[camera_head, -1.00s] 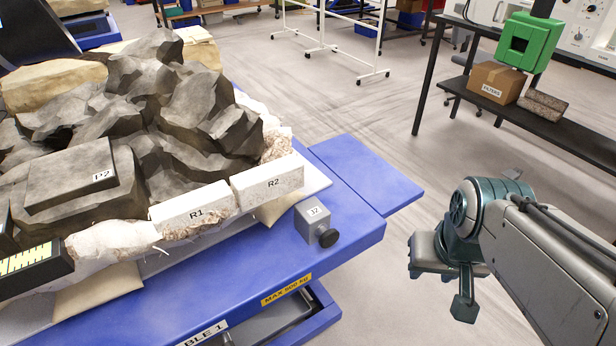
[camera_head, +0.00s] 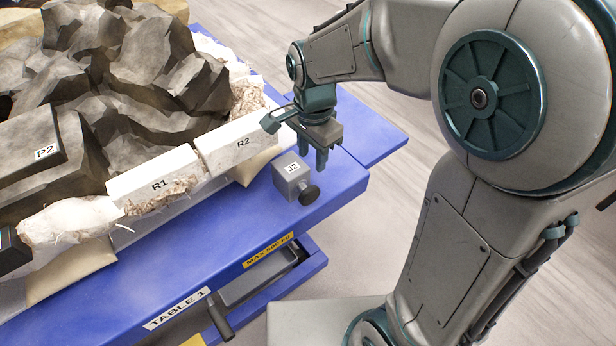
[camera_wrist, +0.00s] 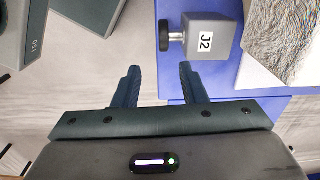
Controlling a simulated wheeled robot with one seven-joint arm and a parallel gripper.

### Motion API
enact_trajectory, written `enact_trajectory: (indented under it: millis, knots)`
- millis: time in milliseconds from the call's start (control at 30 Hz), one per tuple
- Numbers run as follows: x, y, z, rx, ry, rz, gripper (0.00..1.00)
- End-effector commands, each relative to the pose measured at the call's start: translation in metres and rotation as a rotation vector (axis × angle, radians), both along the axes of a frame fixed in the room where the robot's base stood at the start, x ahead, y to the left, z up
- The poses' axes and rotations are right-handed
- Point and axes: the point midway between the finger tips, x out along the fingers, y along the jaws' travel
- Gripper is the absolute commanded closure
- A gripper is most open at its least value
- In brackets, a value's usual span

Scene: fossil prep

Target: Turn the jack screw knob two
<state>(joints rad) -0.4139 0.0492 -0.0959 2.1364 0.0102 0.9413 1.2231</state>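The jack screw J2 (camera_head: 290,176) is a small grey block on the blue table's edge, with a black round knob (camera_head: 308,194) on its front side. In the wrist view the block (camera_wrist: 212,38) stands ahead of the fingers, its dark knob (camera_wrist: 165,35) pointing left. My gripper (camera_head: 321,160) points down above and just behind the block in the head view. In the wrist view my gripper (camera_wrist: 158,84) has its two fingers apart with nothing between them. The knob is beyond the fingertips, not touched.
The blue table (camera_head: 215,245) carries a large grey rock (camera_head: 130,80) and white blocks R1 (camera_head: 155,180) and R2 (camera_head: 240,143) close to J2. Bare floor lies right of the table.

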Motion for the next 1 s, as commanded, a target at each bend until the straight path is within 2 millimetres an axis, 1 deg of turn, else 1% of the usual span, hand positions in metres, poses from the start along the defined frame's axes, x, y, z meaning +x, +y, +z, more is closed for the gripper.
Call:
enact_trajectory:
  millis: [33,100,267,367,600,700,800,900,1000]
  knots:
    - [0.003,0.005,-0.003,-0.004,0.008,-0.022,0.62]
    - [0.005,0.008,-0.006,-0.006,0.013,-0.05,0.62]
    - [0.005,0.008,-0.02,-0.009,0.018,-0.068,0.62]
    - [0.005,0.008,-0.037,-0.01,0.018,-0.068,0.62]
    - [0.005,0.007,-0.09,-0.011,0.019,-0.067,0.62]
    - [0.005,0.007,-0.109,-0.01,0.019,-0.068,0.62]
    - [0.005,0.007,-0.124,-0.01,0.018,-0.068,0.62]
    - [0.005,0.007,-0.135,-0.009,0.017,-0.067,0.62]
    - [0.006,0.008,-0.141,-0.008,0.014,-0.066,0.62]
